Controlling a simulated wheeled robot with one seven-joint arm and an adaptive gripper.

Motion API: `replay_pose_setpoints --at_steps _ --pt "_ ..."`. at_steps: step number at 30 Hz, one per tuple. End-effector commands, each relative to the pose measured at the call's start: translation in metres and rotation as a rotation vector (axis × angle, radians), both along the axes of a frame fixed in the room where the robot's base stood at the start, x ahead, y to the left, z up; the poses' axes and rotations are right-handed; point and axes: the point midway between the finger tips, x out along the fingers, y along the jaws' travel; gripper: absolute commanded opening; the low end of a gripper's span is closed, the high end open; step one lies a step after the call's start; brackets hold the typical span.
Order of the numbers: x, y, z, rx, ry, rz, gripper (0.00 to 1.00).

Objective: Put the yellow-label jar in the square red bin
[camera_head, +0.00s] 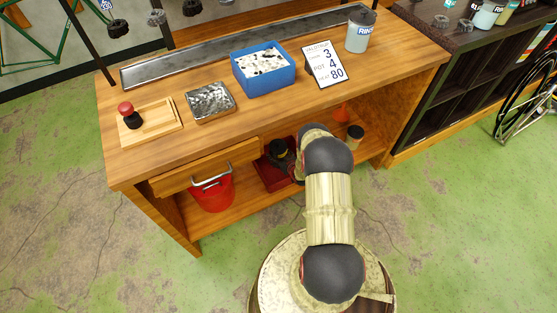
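The square red bin (267,178) is on the low shelf under the workbench, partly hidden by my arm. My gripper (280,153) appears as a small dark shape at the bin, beyond my arm's black joint. Its fingers are too small and covered to make out, and I cannot tell whether it holds anything. A small jar with a dark lid (355,134) stands on the shelf to the right of my arm, apart from the bin. Its label is too small to read, so I cannot tell whether it is the yellow-label jar.
A round red bucket (213,192) with a metal handle stands left of the bin, below a drawer (205,167). An orange cone (341,114) is behind the jar. The benchtop (180,165) above carries a blue tub (264,80), a sign (324,64) and a grey can (358,36).

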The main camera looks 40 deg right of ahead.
Motion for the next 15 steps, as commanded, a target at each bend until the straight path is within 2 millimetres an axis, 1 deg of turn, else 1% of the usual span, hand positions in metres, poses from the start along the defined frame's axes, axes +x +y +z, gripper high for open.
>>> replay_pose_setpoints --at_steps 1,3,5,15 --pt "-0.001 0.000 -0.012 0.001 0.000 0.000 0.24" --pt "-0.001 0.000 -0.022 0.001 0.000 0.000 0.24" --pt "-0.001 0.000 -0.027 0.000 0.000 -0.001 0.24" --pt "-0.001 -0.001 -0.029 0.000 -0.001 -0.001 0.24"
